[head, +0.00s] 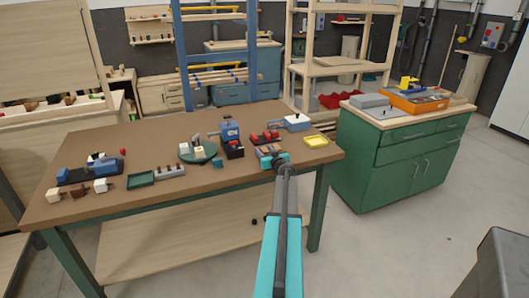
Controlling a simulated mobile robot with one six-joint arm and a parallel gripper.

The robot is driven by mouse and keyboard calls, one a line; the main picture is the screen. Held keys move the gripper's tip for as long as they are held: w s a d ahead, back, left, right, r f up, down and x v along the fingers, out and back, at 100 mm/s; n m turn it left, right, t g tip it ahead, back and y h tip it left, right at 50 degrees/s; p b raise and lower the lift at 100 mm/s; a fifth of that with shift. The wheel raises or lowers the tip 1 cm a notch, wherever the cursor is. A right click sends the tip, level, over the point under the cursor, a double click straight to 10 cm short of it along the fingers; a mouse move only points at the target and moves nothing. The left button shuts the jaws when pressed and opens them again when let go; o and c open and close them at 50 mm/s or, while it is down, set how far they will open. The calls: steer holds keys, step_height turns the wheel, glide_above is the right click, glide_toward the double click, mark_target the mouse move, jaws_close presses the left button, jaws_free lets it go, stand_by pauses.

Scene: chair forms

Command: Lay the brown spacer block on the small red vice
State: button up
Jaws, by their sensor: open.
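A small dark brown block (78,191), which looks like the spacer block, lies near the left front of the brown-topped table, between two pale wooden blocks. A small red vice (265,138) with a dark base stands right of the table's middle, towards the back. A black box with red on top (233,150) stands just left of it. My gripper (271,155) is open above the table's right part, just in front of the red vice and far right of the brown block. My arm hides part of the table's front edge. Small details near the fingertips are hard to make out.
Left are a blue vice (98,160) and green tray (140,179); central are a grey holed block (170,172) and green turntable (198,158). A yellow tray (316,141) lies right. A green cabinet (397,165) stands beyond the table's right end. The front strip is mostly clear.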

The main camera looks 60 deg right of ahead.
mark_target(266, 152)
steer(key=shift+s+r+p, duration=0.1)
steer(key=shift+r+p, duration=0.1)
steer(key=shift+p, duration=0.1)
steer(key=shift+b+v, duration=0.5)
steer(key=shift+v, duration=1.05)
steer(key=shift+b+v, duration=1)
steer(key=shift+v, duration=3.4)
steer(key=shift+a, duration=0.1)
